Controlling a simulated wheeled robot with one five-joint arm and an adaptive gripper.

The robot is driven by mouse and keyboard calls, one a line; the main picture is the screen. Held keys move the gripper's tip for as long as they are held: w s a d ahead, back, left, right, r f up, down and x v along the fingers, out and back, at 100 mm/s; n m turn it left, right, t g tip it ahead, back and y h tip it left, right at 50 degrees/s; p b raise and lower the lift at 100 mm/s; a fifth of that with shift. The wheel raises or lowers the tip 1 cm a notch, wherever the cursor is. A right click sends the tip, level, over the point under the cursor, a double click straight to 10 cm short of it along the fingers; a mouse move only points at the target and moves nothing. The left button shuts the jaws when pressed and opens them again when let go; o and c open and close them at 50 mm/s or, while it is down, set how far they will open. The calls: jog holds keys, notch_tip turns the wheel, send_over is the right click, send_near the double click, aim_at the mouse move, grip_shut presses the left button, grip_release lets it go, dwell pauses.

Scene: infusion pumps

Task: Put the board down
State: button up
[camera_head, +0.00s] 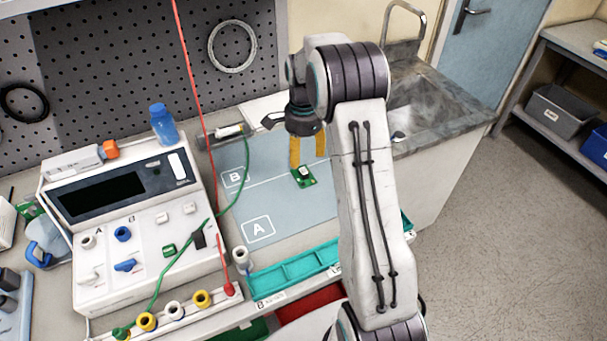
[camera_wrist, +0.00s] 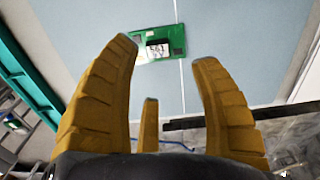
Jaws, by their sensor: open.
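The green circuit board (camera_head: 302,178) lies on the blue-grey mat (camera_head: 290,214), close to the line between the areas marked A and B. It carries a light-coloured block with dark marks, seen better in the wrist view, where the board (camera_wrist: 178,44) lies beyond my fingertips. My gripper (camera_head: 308,150) points down just above the board. Its yellow fingers (camera_wrist: 165,80) are spread open and hold nothing. In the wrist view the board shows apart from the fingers; the exact height of the gap is hard to tell.
An infusion pump (camera_head: 130,225) stands at the left, with a green tube and a red line. A blue bottle (camera_head: 163,124) stands behind it. A teal tray (camera_head: 295,272) lies along the front edge. A sink (camera_head: 425,105) is at the right. The mat around the board is clear.

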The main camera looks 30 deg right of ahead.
aim_at(303, 171)
jog(key=shift+f+m, duration=0.1)
jog(key=shift+m, duration=0.4)
jog(key=shift+f, duration=0.2)
jog(key=shift+s+a+f+p, duration=0.1)
jog(key=shift+f+p, duration=0.3)
jog(key=shift+f, duration=1.3)
jog(key=shift+s+f+p, duration=0.1)
jog(key=shift+f+p, duration=0.3)
jog(key=shift+f, duration=1.3)
jog(key=shift+c, duration=0.2)
grip_shut()
